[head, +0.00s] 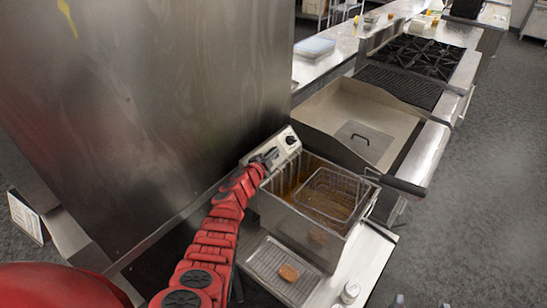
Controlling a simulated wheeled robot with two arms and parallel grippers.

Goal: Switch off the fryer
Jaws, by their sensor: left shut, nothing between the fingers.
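The fryer (345,240) is a steel box of brown oil on the counter in the head view. A wire basket (331,193) with a dark handle sits in it. Its pale control panel (283,148) is at the back left, with a dark round knob (291,140) on the right part. My red left arm reaches up from the bottom. My left gripper (269,157) is shut and empty at the panel's left part, left of the knob. It hides part of the panel; I cannot tell whether it touches. My right gripper cannot be made out clearly; small grey shapes show at the bottom edge.
A tall steel cabinet (150,90) stands close to the left of my arm. A tray (285,269) with a brown patty (289,273) lies in front of the fryer. A shaker (349,292) is nearby. A tilting pan (345,115) and stove (418,57) stand beyond. Floor at right is clear.

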